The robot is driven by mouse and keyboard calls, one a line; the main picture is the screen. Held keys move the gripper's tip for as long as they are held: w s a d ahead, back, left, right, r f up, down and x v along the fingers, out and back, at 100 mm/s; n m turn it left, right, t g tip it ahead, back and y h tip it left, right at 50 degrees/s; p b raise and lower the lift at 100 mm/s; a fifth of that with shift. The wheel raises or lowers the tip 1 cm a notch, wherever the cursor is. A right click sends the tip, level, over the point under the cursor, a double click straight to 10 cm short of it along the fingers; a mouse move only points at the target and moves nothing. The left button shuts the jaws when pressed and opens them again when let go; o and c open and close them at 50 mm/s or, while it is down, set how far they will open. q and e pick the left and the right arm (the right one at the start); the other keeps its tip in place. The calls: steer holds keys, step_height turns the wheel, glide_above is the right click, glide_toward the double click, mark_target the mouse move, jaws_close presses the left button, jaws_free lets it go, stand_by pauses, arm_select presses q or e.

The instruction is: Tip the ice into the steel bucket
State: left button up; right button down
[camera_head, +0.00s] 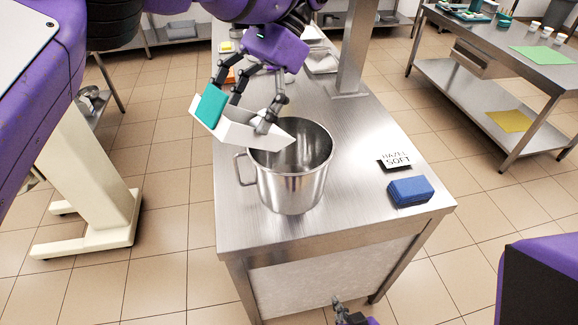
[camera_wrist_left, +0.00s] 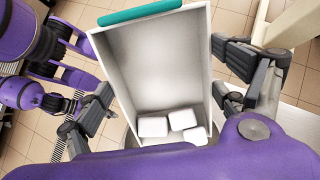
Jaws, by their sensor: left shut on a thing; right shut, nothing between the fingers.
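The steel bucket (camera_head: 290,185) stands upright on the steel table, its handle to the left. My left gripper (camera_head: 250,108) is shut on a white open bin (camera_head: 212,122) with a teal end and holds it tilted. The bin's lower end is over the bucket's mouth. In the left wrist view the fingers of my left gripper (camera_wrist_left: 165,95) are on both sides of the bin (camera_wrist_left: 120,65). Three white ice cubes (camera_wrist_left: 183,119) lie at its near end. The bucket's inside is partly hidden by the bin. My right gripper (camera_head: 342,310) is shut and empty, low at the bottom edge.
A blue block (camera_head: 410,191) and a small black-and-white sign (camera_head: 396,161) are on the table (camera_head: 340,190), right of the bucket. A steel post (camera_head: 353,50) rises behind it. Another steel table (camera_head: 540,85) stands at the right, across open tiled floor.

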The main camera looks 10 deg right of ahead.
arm_select(q)
steer(key=shift+s+f, duration=0.2)
step_height(320, 180, down, 3)
steer(key=shift+r, duration=0.2)
steer(key=shift+w+r, duration=0.15)
steer(key=shift+r, duration=0.5)
steer(key=shift+w+r, duration=0.15)
steer(key=shift+r, duration=0.45)
steer(key=shift+s+r, duration=0.15)
steer(key=shift+r, duration=0.05)
steer(key=shift+s+f, duration=0.2)
steer(key=shift+f, duration=0.1)
step_height(320, 180, down, 3)
steer(key=shift+r, duration=0.15)
steer(key=shift+w, duration=0.25)
steer(key=shift+r, duration=0.1)
steer(key=shift+s, duration=0.2)
